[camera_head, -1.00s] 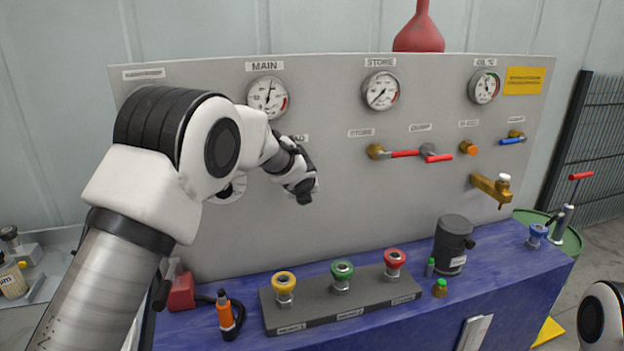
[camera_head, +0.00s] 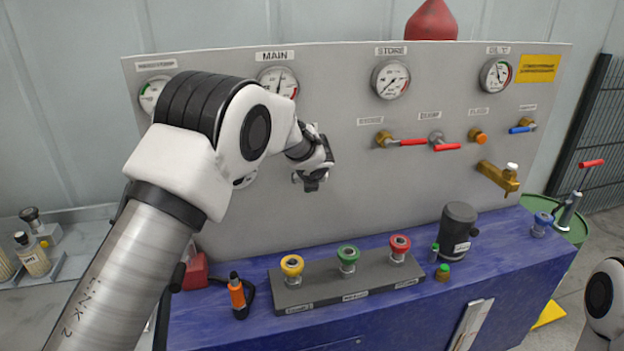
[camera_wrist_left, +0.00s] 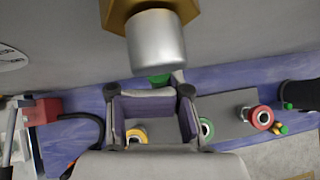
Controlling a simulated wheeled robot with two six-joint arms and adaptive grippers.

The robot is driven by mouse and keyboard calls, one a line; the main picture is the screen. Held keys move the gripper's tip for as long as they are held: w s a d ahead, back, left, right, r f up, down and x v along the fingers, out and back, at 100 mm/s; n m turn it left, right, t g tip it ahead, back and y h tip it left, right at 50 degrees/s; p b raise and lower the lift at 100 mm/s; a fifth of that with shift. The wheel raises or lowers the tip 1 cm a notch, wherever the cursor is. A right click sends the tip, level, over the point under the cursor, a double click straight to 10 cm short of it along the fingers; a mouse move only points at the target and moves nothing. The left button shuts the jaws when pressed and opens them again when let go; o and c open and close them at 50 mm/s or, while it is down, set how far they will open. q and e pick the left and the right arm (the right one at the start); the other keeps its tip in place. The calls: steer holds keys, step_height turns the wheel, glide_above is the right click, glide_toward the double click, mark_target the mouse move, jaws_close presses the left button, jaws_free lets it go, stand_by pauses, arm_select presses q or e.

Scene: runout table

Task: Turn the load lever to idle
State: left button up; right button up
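The load lever cannot be made out in the head view; my left arm covers most of the panel (camera_head: 340,215) under MAIN, and the label there is mostly hidden. My left gripper (camera_head: 312,180) is in front of this part of the panel. In the left wrist view, a brass hex fitting with a silver cylinder (camera_wrist_left: 156,42) is close above the open fingers (camera_wrist_left: 148,92). A small green part (camera_wrist_left: 160,79) shows under the cylinder; I cannot tell whether it belongs to the lever. Nothing is visibly gripped. My right gripper is out of view.
Red-handled valves (camera_head: 405,142) and a brass tap (camera_head: 498,176) are on the panel's right. Below, yellow (camera_head: 292,266), green (camera_head: 348,255) and red (camera_head: 400,244) couplings stand on a grey block. An orange-black tool (camera_head: 237,293) and dark canister (camera_head: 457,230) stand on the blue bench.

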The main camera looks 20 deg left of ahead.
arm_select(q)
steer(key=shift+o, duration=1.4)
steer(key=shift+a+f, duration=0.1)
steer(key=shift+a, duration=0.3)
steer(key=shift+d, duration=0.2)
steer(key=v, duration=1.2)
